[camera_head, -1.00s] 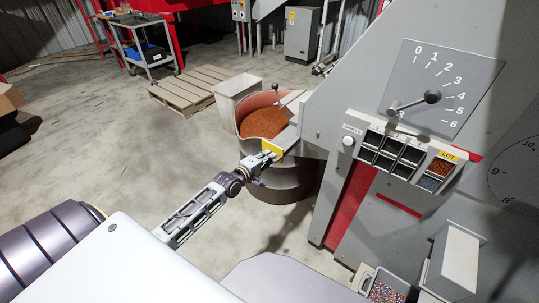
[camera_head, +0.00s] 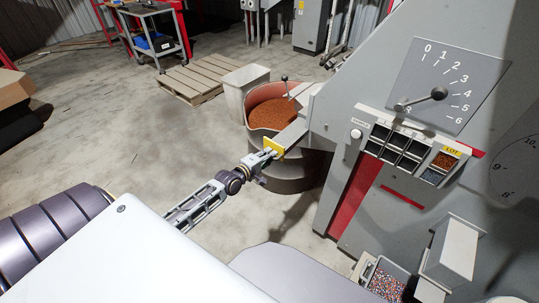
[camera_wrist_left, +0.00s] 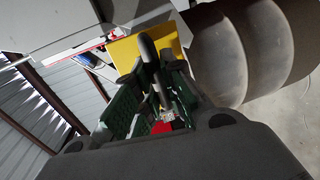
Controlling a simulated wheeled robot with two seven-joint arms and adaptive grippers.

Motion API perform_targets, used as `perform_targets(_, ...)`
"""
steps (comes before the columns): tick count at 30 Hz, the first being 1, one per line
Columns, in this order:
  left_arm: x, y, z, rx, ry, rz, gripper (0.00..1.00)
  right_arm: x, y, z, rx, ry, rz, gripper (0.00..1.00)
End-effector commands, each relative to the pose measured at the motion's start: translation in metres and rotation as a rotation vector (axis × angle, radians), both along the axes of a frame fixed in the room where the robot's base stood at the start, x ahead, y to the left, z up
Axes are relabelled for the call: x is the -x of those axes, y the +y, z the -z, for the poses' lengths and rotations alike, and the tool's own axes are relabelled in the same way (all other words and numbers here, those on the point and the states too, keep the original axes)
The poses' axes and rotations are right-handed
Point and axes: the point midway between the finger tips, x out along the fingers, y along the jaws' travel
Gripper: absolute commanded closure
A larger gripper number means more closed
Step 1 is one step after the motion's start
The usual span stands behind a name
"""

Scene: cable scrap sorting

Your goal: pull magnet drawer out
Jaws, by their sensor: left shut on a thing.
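The magnet drawer shows its yellow front plate (camera_head: 280,146) on a grey housing at the left side of the big grey machine, above the drum's rim. A grey drawer body shows behind the plate. My left gripper (camera_head: 268,155) is at the plate's front, shut on the drawer's handle. In the left wrist view the yellow plate (camera_wrist_left: 124,52) is straight ahead, and the dark handle bar (camera_wrist_left: 149,58) runs between the green-padded fingers of my left gripper (camera_wrist_left: 158,85). The fingers hide part of the plate. My right gripper is not in view.
A drum (camera_head: 275,112) of orange-brown granules stands beside the drawer, with a pale bin (camera_head: 246,90) behind it. A dial panel (camera_head: 445,85) and sample boxes (camera_head: 398,145) are on the machine's face. Open floor lies to the left, before a pallet (camera_head: 197,80).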

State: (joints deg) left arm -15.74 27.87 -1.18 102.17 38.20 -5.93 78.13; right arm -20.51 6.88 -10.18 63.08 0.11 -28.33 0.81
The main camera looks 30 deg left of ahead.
Motion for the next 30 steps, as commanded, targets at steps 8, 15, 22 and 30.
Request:
perform_targets(8,0.0010,-0.0002,0.0022,0.000,0.004,0.001,1.00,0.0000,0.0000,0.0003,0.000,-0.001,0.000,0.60)
perform_targets(15,0.0006,-0.0001,0.0014,0.000,0.003,0.000,0.67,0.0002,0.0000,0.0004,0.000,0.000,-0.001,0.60)
perform_targets(22,0.0003,-0.0001,0.0005,0.000,0.001,0.000,0.67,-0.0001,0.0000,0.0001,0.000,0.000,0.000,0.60)
perform_targets(30,0.0039,0.0005,0.0002,0.000,0.001,0.000,0.67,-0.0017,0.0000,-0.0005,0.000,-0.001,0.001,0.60)
